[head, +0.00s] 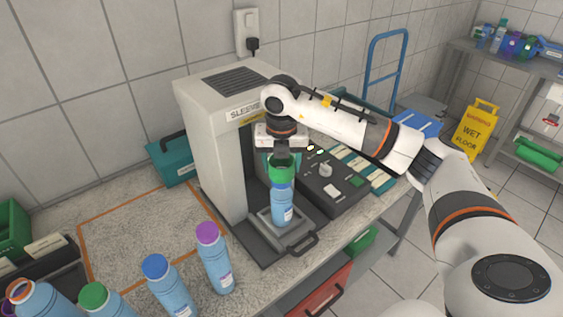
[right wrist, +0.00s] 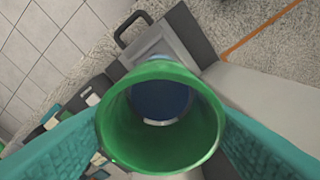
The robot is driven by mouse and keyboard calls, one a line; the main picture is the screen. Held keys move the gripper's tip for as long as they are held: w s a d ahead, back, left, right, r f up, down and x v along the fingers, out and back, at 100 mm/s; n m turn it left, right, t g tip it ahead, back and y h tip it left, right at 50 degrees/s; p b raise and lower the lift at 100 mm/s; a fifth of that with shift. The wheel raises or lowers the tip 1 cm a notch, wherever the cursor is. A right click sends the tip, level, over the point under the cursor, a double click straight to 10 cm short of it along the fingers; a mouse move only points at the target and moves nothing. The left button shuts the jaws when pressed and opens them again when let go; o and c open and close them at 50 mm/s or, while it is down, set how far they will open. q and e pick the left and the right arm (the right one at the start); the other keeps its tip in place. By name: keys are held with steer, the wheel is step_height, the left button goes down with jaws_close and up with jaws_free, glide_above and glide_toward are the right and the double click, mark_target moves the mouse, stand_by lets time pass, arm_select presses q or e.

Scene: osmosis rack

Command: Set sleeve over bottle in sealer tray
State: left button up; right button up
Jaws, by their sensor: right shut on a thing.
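My right gripper (head: 281,156) is above the bottle, shut on a green ring-shaped sleeve (head: 281,170). The right wrist view shows the green sleeve (right wrist: 113,125) between the teal fingers, with the bottle's dark-blue top (right wrist: 160,97) seen through its opening. The sleeve lines up with the bottle's top; I cannot tell how far it goes around it. My left gripper is not in view.
Several capped bottles stand at the front left, one with a purple cap (head: 207,232) and one with a blue cap (head: 155,266). A black control box (head: 330,185) is right of the tray. A teal case (head: 170,160) is left of the sealer. The orange-outlined bench area (head: 130,232) is clear.

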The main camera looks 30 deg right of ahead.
steer(key=o, duration=1)
steer(key=shift+r, duration=0.1)
steer(key=shift+r, duration=0.35)
steer(key=r, duration=0.7)
steer(key=s+a+r+b, duration=0.1)
steer(key=r, duration=0.3)
steer(key=shift+s, duration=0.1)
steer(key=shift+f, duration=0.1)
